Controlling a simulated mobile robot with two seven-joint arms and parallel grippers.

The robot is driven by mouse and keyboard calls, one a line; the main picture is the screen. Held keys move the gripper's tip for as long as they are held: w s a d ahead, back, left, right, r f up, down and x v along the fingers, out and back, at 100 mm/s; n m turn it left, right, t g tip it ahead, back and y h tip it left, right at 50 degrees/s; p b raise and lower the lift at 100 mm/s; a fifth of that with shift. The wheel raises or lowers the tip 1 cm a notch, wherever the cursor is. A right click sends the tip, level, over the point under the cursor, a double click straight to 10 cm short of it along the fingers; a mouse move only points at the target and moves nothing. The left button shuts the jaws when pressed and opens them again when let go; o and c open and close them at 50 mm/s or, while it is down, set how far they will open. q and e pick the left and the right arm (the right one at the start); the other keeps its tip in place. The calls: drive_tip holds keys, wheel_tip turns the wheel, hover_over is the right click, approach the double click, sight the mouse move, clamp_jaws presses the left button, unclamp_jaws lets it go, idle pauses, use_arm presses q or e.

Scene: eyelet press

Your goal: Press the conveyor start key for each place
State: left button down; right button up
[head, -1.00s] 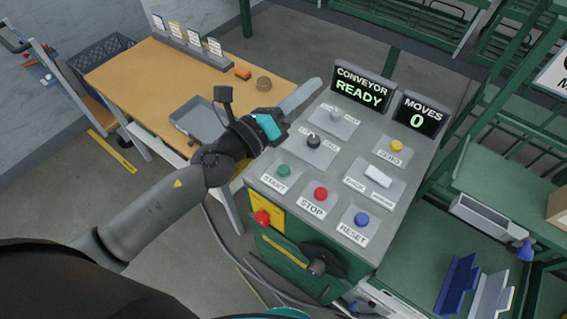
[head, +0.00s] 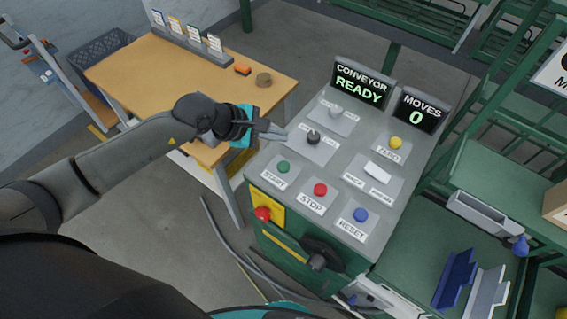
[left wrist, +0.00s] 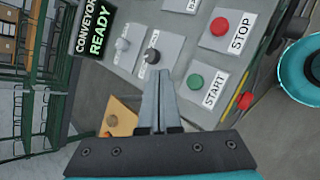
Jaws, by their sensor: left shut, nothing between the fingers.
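The green START key (head: 283,167) sits at the front left of the grey control panel (head: 330,150). In the left wrist view the START key (left wrist: 195,81) is just right of my fingertips. My left gripper (head: 280,132) is shut and empty, at the panel's left edge, behind the START key and beside the black selector knob (head: 313,136); it seems to be above the panel, not touching any key. The red STOP key (head: 320,189) and blue RESET key (head: 360,215) lie right of START. The display (head: 361,84) reads CONVEYOR READY; the counter (head: 419,113) reads MOVES 0. My right gripper is not in view.
A yellow ZERO key (head: 396,143) and a white rocker switch (head: 378,171) are on the panel. A red emergency button (head: 262,214) sticks out of its front. A wooden table (head: 125,75) with a card rack (head: 187,41) stands left. Green shelving is at the right.

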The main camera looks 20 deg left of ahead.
use_arm(q)
drive_tip(key=shift+f, duration=0.15)
drive_tip(key=b, duration=0.6)
hover_over(279, 166)
wheel_tip(279, 166, down, 8)
drive_tip(key=shift+r, duration=0.2)
drive_tip(key=shift+f+b, duration=0.45)
drive_tip(key=shift+f, duration=0.1)
idle(1.1)
drive_tip(key=shift+f+b, duration=0.3)
drive_tip(key=shift+b, duration=0.15)
